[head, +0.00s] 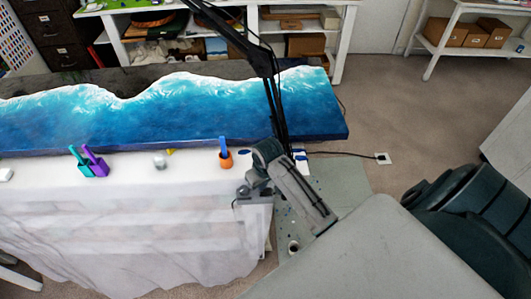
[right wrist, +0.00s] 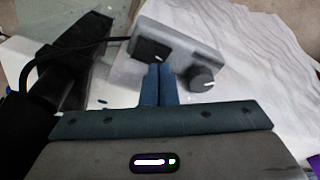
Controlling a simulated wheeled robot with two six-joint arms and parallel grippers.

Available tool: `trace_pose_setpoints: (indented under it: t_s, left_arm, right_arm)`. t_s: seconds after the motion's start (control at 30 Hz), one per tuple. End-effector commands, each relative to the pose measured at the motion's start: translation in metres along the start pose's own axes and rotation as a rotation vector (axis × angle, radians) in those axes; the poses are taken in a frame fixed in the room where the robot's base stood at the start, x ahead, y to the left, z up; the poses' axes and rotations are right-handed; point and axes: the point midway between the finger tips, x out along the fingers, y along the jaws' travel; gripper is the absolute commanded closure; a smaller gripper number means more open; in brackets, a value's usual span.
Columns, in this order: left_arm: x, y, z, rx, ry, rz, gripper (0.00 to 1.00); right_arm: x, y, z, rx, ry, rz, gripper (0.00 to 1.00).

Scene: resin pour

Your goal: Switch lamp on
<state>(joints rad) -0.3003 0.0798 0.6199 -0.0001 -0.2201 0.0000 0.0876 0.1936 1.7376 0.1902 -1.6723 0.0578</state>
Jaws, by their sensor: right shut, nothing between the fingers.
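The lamp's black jointed arm (head: 262,62) rises from the table's right end and leaves the top of the head view, so its lamp head is out of sight. A small grey control box (head: 254,194) is at the draped table's front right corner. In the right wrist view the box (right wrist: 178,50) shows a black switch (right wrist: 150,50), a round knob (right wrist: 202,79) with a white mark, and a black cable. My right gripper (right wrist: 160,72) is shut and empty, its blue-grey fingertips at the box between switch and knob. I cannot tell whether they touch it. My left gripper is not in view.
A blue-and-white wave panel (head: 180,105) lies along the table. Teal and purple cups (head: 88,165) and an orange cup (head: 225,160) stand before it. White sheeting (head: 120,220) drapes the front. A cord runs to a floor outlet (head: 383,158).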

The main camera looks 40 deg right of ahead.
Motion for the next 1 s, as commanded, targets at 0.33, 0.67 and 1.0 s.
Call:
trace_pose_setpoints:
  t_s: [0.33,0.67,1.0]
  left_arm:
    - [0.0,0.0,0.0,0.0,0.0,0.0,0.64]
    - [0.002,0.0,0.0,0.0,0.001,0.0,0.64]
    - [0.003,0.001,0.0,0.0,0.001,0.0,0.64]
  right_arm:
    - [0.001,0.0,0.0,0.0,0.0,0.0,1.0]
    - [0.005,0.0,0.001,0.0,0.0,0.0,1.0]
    - [0.01,0.0,0.002,0.0,0.0,0.0,1.0]
